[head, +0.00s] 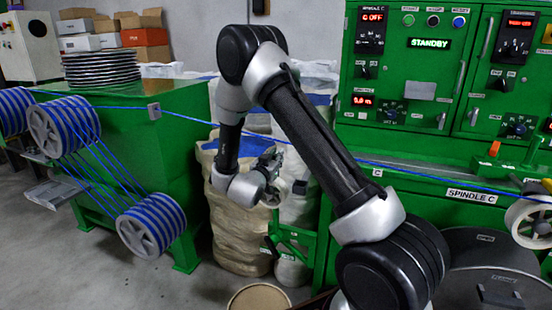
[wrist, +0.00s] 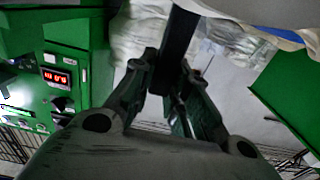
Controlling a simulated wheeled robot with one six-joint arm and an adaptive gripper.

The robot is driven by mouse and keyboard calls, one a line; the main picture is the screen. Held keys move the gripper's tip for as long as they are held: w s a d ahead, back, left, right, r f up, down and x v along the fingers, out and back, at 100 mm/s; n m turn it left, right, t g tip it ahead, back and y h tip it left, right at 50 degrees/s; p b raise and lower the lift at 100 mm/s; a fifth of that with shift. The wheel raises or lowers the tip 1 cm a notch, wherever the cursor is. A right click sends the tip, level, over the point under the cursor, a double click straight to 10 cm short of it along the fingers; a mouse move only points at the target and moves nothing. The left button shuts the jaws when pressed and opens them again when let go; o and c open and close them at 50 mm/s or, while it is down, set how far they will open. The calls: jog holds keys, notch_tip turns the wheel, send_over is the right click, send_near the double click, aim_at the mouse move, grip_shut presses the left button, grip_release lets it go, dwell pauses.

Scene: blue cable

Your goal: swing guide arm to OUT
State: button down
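My gripper (head: 270,156) is in the middle of the head view, in front of the pale sacks and small in the picture. In the wrist view its two fingers (wrist: 167,78) stand on either side of a dark straight bar (wrist: 180,38) that runs up out of the top of the picture. I cannot tell whether the fingers press on the bar. I cannot tell for sure whether this bar is the guide arm. No OUT mark can be read. The blue cable (head: 185,117) runs from the left spools behind my arm to the spool at the right (head: 533,222).
The green control cabinet (head: 425,95) shows STANDBY; its bench bears a SPINDLE C label (head: 472,196). Blue-striped spools (head: 152,224) and a green table (head: 165,150) with stacked discs (head: 102,67) stand at the left. Sacks (head: 238,235) crowd the middle. Grey floor lies at the front left.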

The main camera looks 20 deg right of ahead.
jog(key=w+a+f+n, duration=0.3)
jog(key=w+a, duration=0.4)
jog(key=w+a+f+n, duration=0.3)
jog(key=w+a, duration=0.4)
jog(key=shift+a+n, duration=0.15)
jog(key=shift+n, duration=0.15)
jog(key=c, duration=1.4)
grip_release()
jog(key=shift+w+a, duration=0.15)
jog(key=shift+w, duration=0.05)
jog(key=shift+o, duration=0.2)
jog(key=v, duration=1.2)
